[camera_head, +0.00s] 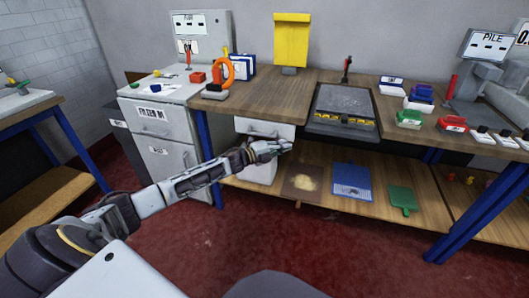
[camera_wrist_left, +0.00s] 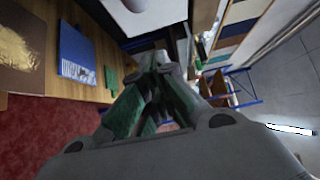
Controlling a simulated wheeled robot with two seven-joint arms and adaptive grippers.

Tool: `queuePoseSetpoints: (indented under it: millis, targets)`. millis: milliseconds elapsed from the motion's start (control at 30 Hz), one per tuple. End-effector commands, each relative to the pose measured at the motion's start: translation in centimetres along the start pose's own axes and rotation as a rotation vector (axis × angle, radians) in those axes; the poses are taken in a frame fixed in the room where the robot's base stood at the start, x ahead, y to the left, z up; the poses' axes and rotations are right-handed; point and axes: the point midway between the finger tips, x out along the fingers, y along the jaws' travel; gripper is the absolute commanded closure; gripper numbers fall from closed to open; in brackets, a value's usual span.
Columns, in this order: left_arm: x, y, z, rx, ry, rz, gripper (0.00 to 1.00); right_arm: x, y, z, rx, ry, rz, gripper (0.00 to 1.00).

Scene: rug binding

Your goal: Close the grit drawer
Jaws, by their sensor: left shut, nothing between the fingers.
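A white drawer (camera_head: 264,128) with a dark handle sits under the wooden bench top, left of centre. No label is readable on it, and how far it stands out is hard to tell. My left gripper (camera_head: 286,147) is shut and empty, just below the drawer's front right part; contact cannot be told. In the left wrist view, the closed green-lined fingers (camera_wrist_left: 158,68) point away from the camera, and a white surface (camera_wrist_left: 160,14) shows beyond them at the top, probably the drawer. My right gripper is not in view.
The lower shelf holds a brown sheet (camera_head: 303,183), a blue sheet (camera_head: 352,180) and a green board (camera_head: 402,198). A grey cabinet (camera_head: 165,150) stands left of the drawer. A dark tray (camera_head: 342,105) and a yellow panel (camera_head: 291,42) are on the bench. Red floor lies open in front.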

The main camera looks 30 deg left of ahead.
Motion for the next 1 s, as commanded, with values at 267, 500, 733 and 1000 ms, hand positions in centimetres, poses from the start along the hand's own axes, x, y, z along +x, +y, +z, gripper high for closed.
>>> queuePoseSetpoints:
  millis: [267, 500, 733, 1000]
  targets:
    - [-1.6, 0.0, 0.0, 0.0, 0.0, 0.002, 1.0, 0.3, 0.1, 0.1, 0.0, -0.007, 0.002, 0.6]
    - [-3.2, 0.0, 0.0, -0.002, 0.0, 0.001, 1.0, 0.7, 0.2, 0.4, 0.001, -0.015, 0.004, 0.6]
    - [-4.7, 0.1, -0.1, 0.0, 0.001, 0.002, 1.0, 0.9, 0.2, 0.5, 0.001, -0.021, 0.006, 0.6]
    - [-6.4, 0.0, 0.0, -0.001, 0.0, 0.001, 1.0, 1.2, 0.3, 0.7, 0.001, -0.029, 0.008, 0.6]
